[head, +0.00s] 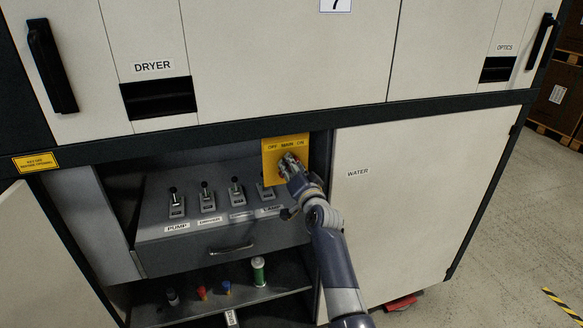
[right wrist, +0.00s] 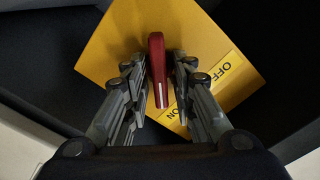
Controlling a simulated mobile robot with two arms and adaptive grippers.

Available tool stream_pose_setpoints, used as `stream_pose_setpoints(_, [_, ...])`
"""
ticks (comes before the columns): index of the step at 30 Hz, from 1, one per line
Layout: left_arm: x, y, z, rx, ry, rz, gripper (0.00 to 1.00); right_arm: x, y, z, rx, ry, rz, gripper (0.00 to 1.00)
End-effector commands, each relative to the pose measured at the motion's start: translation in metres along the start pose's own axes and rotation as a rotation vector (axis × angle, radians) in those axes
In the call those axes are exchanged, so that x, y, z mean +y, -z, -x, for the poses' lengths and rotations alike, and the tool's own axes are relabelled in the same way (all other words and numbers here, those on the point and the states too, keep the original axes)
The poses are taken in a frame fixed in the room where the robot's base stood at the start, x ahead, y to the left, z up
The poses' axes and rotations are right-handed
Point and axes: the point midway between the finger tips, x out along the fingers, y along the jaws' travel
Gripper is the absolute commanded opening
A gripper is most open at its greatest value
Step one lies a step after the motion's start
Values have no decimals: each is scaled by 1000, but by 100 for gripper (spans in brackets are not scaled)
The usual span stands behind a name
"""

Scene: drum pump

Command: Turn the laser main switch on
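The yellow main switch plate (head: 270,174) is at the right of the open bay, with OFF at its left, MAIN in the middle and ON at its right. In the right wrist view the plate (right wrist: 113,48) looks tilted, with a red switch handle (right wrist: 157,62) standing out from it. My right gripper (head: 290,160) is at the plate and hides the handle in the head view. Which label the handle points at is unclear. My left gripper is out of view.
Several black-knobbed levers (head: 207,198) stand on a grey panel left of the plate. A drawer handle (head: 232,248) is below them. A lower shelf holds small coloured items and a green cylinder (head: 259,271). The WATER door (head: 420,200) is right of the bay.

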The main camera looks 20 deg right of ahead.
Motion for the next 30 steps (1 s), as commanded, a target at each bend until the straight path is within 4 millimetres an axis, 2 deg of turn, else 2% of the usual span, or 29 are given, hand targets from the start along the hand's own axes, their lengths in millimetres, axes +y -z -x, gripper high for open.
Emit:
stream_pose_setpoints(11, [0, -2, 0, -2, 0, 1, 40, 0, 0, 0, 0, 0, 1, 32])
stream_pose_setpoints(16, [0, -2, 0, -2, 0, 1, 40, 1, -1, 9, 0, 0, 0, 32])
stream_pose_setpoints(20, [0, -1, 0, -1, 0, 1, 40, 1, -1, 24, 0, 0, 0, 32])
stream_pose_setpoints(30, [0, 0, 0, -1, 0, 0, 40, 1, -1, 78, -1, -2, 1, 32])
